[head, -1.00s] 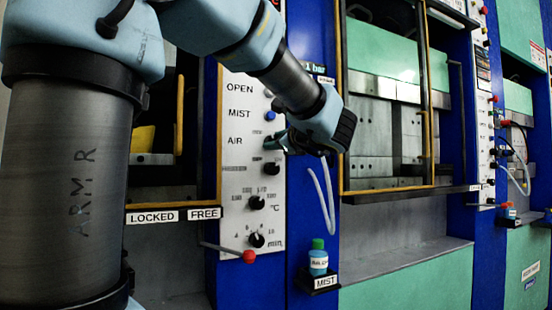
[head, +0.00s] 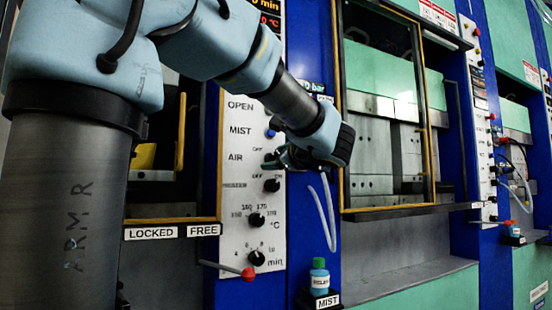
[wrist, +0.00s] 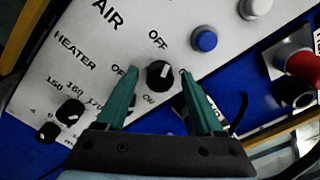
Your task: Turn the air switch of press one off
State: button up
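The air switch (wrist: 160,75) is a round black knob with a short white mark, on the white panel of the nearest press. In the wrist view, OFF is printed above it; the mark's exact direction is hard to tell. My gripper (wrist: 159,78) is open, with one green finger on each side of the knob and visible gaps between. In the head view my gripper (head: 275,160) is at the panel beside the AIR label (head: 236,157), and hides the knob there. A finger partly covers the print right of the knob.
A blue button (wrist: 204,39) is close by the knob. Heater and temperature knobs (head: 257,220) are below on the panel, with a red-tipped lever (head: 248,273) lower down. A clear hose (head: 329,215) and a mist bottle (head: 319,277) are to the right.

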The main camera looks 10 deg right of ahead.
jog(key=b+v, duration=0.1)
jog(key=v, duration=0.9)
jog(key=shift+s+d, duration=0.2)
jog(key=shift+s, duration=0.15)
